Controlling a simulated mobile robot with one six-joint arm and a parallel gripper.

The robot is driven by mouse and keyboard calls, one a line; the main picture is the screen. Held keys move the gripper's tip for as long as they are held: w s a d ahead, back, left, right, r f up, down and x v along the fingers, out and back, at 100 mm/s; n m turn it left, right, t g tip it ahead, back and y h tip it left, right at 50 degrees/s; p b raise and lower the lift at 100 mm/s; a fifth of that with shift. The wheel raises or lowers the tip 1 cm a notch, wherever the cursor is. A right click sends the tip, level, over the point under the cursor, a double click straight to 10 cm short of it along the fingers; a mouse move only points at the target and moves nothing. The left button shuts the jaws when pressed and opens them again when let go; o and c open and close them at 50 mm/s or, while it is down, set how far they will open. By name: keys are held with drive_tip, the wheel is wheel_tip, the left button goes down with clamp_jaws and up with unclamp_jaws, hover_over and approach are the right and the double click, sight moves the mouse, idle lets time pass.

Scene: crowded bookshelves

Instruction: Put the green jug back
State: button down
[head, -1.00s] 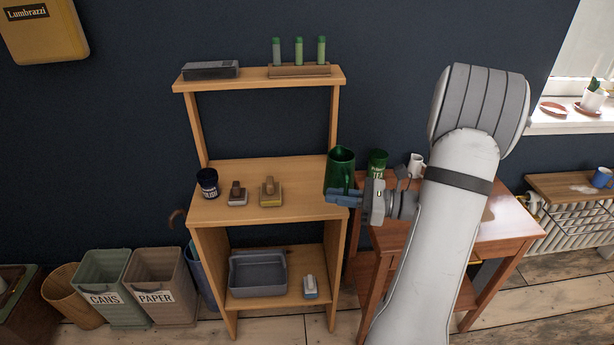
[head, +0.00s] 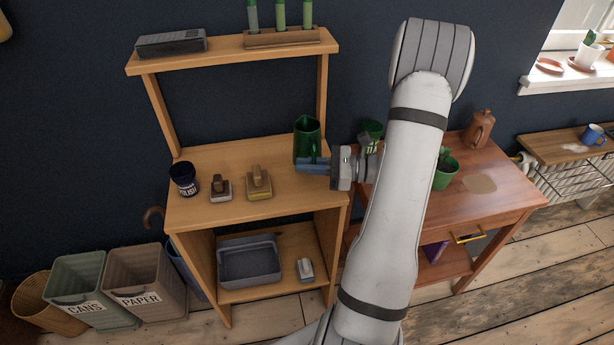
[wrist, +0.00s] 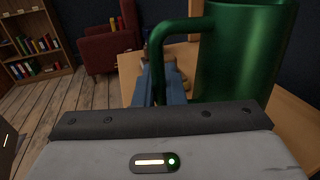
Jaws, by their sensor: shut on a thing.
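The green jug (head: 307,138) is at the right side of the wooden shelf unit's middle board (head: 235,158) in the head view. My gripper (head: 312,166) comes from the right and is shut on the jug's handle. In the wrist view the jug (wrist: 245,50) is upright, large and close, with its handle (wrist: 172,33) toward the blue fingers (wrist: 165,88). I cannot tell whether the jug's base touches the board.
A dark polish tin (head: 184,180) and two brushes (head: 220,188) (head: 258,182) stand on the same board, left of the jug. The red-brown table (head: 490,205) at right bears a green pot (head: 445,172) and a brown jug (head: 479,130). The board's back middle is clear.

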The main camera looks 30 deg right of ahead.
drive_tip(key=shift+s+f, duration=0.1)
drive_tip(key=shift+f, duration=2)
drive_tip(key=shift+f+b, duration=0.2)
drive_tip(key=shift+b, duration=0.1)
drive_tip(key=c, duration=1.5)
unclamp_jaws()
